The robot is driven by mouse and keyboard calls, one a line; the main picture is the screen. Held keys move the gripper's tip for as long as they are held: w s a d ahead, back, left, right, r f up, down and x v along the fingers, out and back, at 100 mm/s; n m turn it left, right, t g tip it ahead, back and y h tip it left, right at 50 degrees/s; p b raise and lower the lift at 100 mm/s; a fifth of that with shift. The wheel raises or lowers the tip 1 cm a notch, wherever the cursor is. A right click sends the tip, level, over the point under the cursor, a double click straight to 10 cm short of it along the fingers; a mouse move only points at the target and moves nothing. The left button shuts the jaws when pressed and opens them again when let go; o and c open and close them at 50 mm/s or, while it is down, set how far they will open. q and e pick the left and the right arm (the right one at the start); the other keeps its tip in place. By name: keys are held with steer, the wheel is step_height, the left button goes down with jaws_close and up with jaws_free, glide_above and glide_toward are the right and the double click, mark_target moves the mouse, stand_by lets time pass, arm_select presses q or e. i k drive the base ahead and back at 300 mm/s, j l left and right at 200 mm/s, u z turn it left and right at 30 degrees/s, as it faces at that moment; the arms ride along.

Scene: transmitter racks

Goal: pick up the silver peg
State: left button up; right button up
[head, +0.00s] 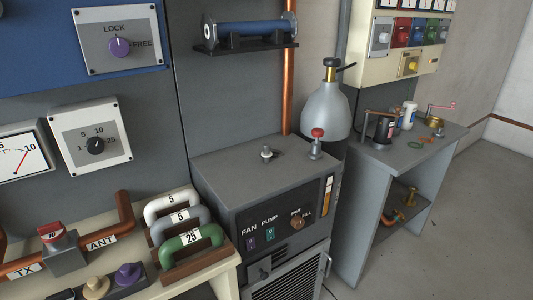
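A small silver piece (267,153) stands upright on the top of the grey pump cabinet (225,170), left of a red-knobbed valve (317,140). It is the only small loose-looking silver thing I see there and looks like the silver peg, but it is too small to be sure of its shape. Nothing touches it from above. Neither of my grippers shows in the head view.
A grey gas bottle (326,110) and a copper pipe (289,75) stand behind the cabinet. Three numbered handles (190,240) sit on the cream bench at the lower left. A side table (372,165) at right holds small items. The cabinet top is otherwise mostly clear.

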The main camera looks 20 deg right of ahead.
mark_target(266, 154)
steer(key=i+l, duration=0.1)
steer(key=l, duration=0.25)
steer(key=i+l, duration=0.1)
steer(key=l, duration=0.2)
steer(key=i+l, duration=0.15)
steer(key=l, duration=0.2)
steer(key=i+l, duration=0.1)
steer(key=l, duration=0.25)
steer(key=z, duration=0.05)
